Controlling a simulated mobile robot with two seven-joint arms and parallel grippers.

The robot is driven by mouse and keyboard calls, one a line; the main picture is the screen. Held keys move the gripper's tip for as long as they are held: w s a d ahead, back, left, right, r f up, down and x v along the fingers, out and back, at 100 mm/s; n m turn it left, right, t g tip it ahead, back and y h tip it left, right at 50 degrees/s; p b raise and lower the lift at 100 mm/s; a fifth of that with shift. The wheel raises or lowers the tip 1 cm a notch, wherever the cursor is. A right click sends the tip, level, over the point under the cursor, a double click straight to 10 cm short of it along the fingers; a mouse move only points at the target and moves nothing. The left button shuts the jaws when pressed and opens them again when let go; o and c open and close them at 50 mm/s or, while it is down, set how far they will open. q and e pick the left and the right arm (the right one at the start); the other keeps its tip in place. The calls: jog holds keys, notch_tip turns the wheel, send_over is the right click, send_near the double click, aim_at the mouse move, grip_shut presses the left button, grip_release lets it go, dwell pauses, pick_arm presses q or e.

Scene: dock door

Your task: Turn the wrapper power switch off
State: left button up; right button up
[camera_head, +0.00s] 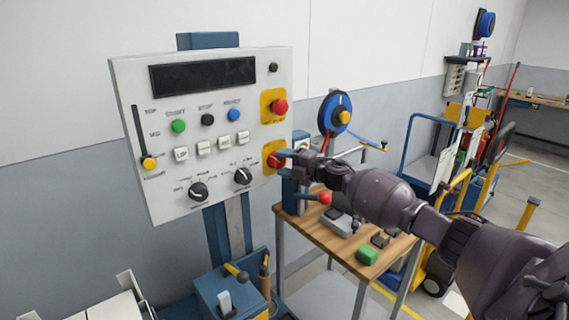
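The white wrapper control panel (150,110) stands upright on a post at the left. At its lower right edge is a red switch (272,161) on a yellow plate, which looks like the power switch; its label cannot be read. My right gripper (285,157) comes in from the right, its fingertips at this red switch and covering part of it. I cannot tell whether the fingers are closed on it, or which way the switch points. My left gripper is not in view.
A red mushroom button (280,106) sits just above the switch. Green, black and blue buttons, white keys and two black knobs (198,192) fill the panel. A wooden-topped cart (288,218) with tools stands below my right arm. A blue box (213,290) is below the panel.

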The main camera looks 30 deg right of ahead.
jog(key=o, duration=0.3)
jog(key=b+v, duration=0.1)
jog(key=v, duration=0.9)
jog(key=shift+s, duration=0.35)
jog(key=shift+d, duration=0.15)
